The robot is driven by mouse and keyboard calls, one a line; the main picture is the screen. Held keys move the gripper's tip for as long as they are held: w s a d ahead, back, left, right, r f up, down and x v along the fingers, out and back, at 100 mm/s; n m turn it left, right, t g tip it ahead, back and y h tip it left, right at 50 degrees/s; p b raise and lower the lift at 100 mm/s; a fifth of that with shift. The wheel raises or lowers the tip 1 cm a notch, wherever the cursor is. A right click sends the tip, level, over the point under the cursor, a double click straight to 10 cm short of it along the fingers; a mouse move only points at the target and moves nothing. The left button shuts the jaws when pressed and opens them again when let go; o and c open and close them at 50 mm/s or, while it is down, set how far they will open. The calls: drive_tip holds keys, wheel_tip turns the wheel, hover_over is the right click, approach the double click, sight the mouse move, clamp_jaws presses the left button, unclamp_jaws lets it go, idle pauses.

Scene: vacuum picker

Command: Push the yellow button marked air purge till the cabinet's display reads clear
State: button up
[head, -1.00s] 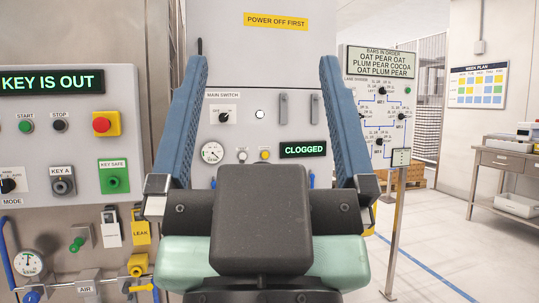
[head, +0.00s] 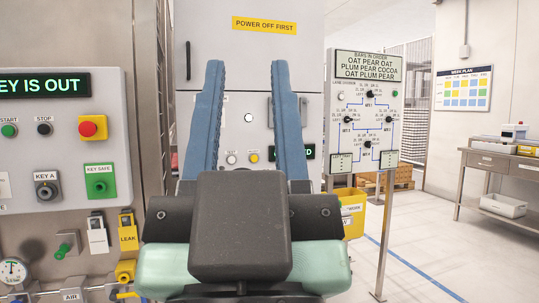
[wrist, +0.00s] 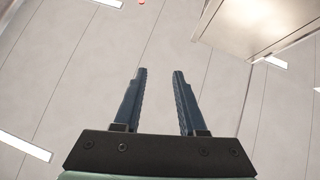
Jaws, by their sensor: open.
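The grey cabinet (head: 250,100) stands ahead of me in the head view, under a yellow sign reading power off first. A small yellow button (head: 253,158) shows on its front between my fingers, beside a white button (head: 231,158). The button labels are too small to read. The cabinet's display (head: 308,152) is mostly hidden behind my right finger; only its green end letters show. My gripper (head: 246,68) is open and empty, with its blue fingers pointing up in front of the cabinet. In the wrist view my gripper (wrist: 160,71) is also empty, with nothing between the fingers.
A panel with a key-is-out display (head: 40,85) and a red knob (head: 88,128) stands at the left. A switch board (head: 370,105) on a post and a yellow bin (head: 352,215) stand at the right. A steel table (head: 490,165) is far right. The floor between is clear.

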clamp_jaws()
idle(1.2)
